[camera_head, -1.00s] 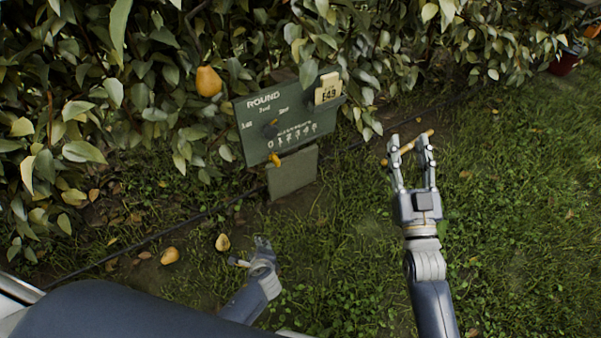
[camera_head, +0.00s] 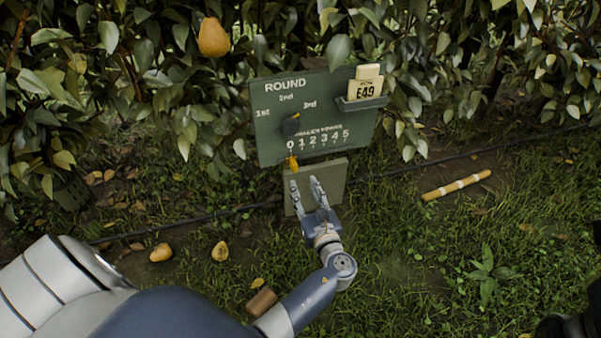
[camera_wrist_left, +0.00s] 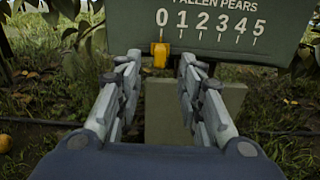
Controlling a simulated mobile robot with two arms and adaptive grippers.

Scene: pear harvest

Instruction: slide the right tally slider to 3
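The green board (camera_head: 270,140) stands before the hedge, with a scale from 0 to 5 along its lower part. A yellow slider (camera_head: 292,163) sits below the 0; it also shows in the left wrist view (camera_wrist_left: 160,54). Only this one slider shows on the scale. My left gripper (camera_head: 304,182) is open and empty, just below and in front of the board. In the left wrist view its fingers (camera_wrist_left: 158,88) point at the board, with the slider ahead between them, apart from both. My right gripper is not in view.
A dark knob (camera_head: 290,126) sits on the board's round dial. A banded stick (camera_head: 457,185) and fallen pears (camera_head: 220,251) lie on the ground. A pear (camera_head: 213,38) hangs at upper left.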

